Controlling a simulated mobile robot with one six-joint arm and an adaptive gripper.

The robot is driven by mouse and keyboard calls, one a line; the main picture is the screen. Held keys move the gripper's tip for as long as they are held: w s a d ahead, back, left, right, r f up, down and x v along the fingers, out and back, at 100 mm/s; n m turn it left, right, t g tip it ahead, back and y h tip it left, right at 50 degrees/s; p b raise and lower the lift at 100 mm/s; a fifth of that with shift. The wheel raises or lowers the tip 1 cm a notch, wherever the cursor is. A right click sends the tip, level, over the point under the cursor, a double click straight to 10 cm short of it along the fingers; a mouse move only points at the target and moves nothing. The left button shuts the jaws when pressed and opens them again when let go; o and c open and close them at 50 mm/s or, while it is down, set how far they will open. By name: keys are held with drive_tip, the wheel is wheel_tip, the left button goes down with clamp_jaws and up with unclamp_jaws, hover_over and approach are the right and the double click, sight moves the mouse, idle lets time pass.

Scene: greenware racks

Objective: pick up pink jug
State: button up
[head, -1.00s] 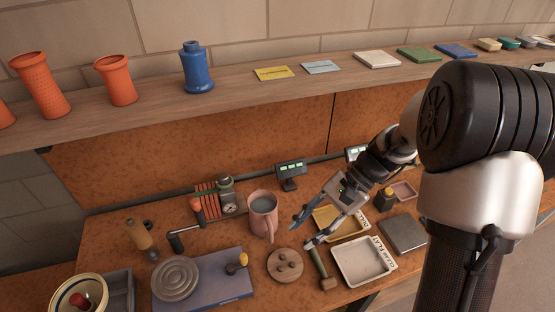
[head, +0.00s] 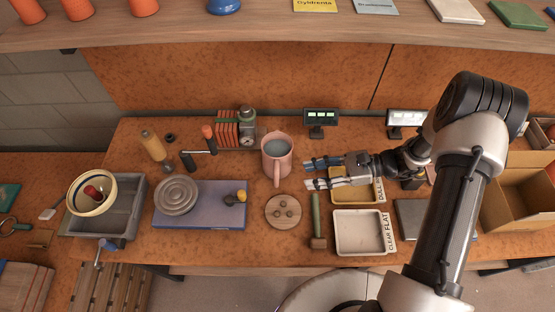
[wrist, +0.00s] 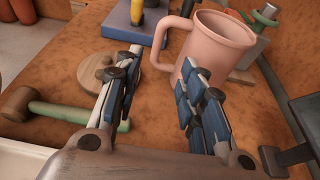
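The pink jug (head: 277,160) stands upright on the brown bench top, its handle toward the front of the bench in the head view. In the wrist view the jug (wrist: 217,45) is just beyond the fingertips, with its handle to the left. My gripper (head: 308,173) is to the right of the jug in the head view, its fingers pointing left toward it. In the wrist view my gripper (wrist: 158,72) has its two blue-padded fingers spread apart with nothing between them. The right fingertip overlaps the jug's lower wall in that view; I cannot tell whether they touch.
A round wooden disc (head: 270,214), a green-handled mallet (head: 317,228) and a white tray (head: 345,243) lie in front. A yellow tray (head: 344,194) is under my gripper. A device with red fins (head: 228,129) stands behind the jug. A blue board (head: 218,218) lies left.

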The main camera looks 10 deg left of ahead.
sight(277, 163)
drive_tip(key=x, duration=0.4)
drive_tip(key=shift+a, duration=0.1)
drive_tip(key=a, duration=0.1)
drive_tip(key=s+a+b, duration=0.1)
drive_tip(key=a, duration=0.2)
drive_tip(key=shift+s+f, duration=0.15)
drive_tip(key=shift+s, duration=0.2)
drive_tip(key=shift+a+f, duration=0.15)
drive_tip(key=shift+a, duration=0.35)
drive_tip(key=shift+c, duration=0.4)
clamp_jaws()
